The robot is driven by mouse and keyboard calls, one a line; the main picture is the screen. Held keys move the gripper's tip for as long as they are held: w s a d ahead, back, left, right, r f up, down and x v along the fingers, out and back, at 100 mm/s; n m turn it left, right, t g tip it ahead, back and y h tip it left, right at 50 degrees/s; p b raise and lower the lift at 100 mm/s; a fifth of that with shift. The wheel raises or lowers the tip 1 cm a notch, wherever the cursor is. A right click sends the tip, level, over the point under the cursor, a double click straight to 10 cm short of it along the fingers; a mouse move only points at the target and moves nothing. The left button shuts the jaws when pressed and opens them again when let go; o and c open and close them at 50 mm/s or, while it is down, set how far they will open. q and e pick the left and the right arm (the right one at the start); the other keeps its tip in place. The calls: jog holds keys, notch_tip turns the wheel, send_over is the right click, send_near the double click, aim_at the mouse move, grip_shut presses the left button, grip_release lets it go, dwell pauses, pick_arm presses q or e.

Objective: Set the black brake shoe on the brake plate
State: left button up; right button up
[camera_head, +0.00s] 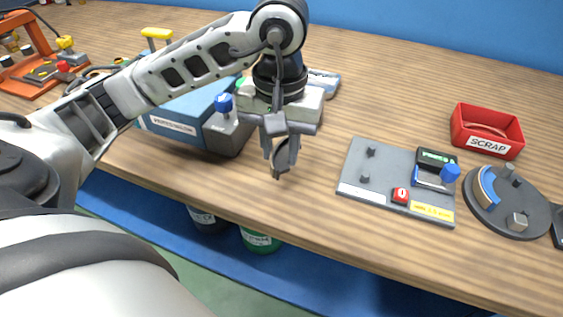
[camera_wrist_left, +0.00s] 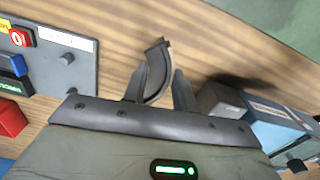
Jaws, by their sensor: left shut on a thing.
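My left gripper (camera_head: 281,152) is shut on the black brake shoe (camera_head: 281,162), a dark curved piece held above the table near its front edge. In the left wrist view the shoe (camera_wrist_left: 155,72) stands between the two fingers (camera_wrist_left: 158,90), its curved end reaching past them. The brake plate (camera_head: 519,222) is a round dark disc at the far right in the head view, well away from the gripper. A blue and tan curved shoe (camera_head: 487,187) sits on its left side, with small grey blocks on the plate. My right gripper is not in view.
A grey board (camera_head: 376,185) with pegs, a red switch and a blue knob lies between gripper and plate. A red SCRAP bin (camera_head: 487,143) holding a curved piece stands behind the plate. A blue box (camera_head: 180,118) is left of the gripper. An orange fixture (camera_head: 40,60) stands far left.

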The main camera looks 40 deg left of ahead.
aim_at(281, 158)
pick_arm(q)
jog(key=shift+w+a+f, duration=0.2)
jog(key=shift+w+f, duration=0.2)
jog(key=shift+f, duration=0.1)
jog(key=f, duration=0.3)
jog(key=shift+w+a+f, duration=0.15)
jog(key=shift+w+a, duration=0.05)
jog(key=shift+w, duration=0.05)
jog(key=shift+f, duration=0.25)
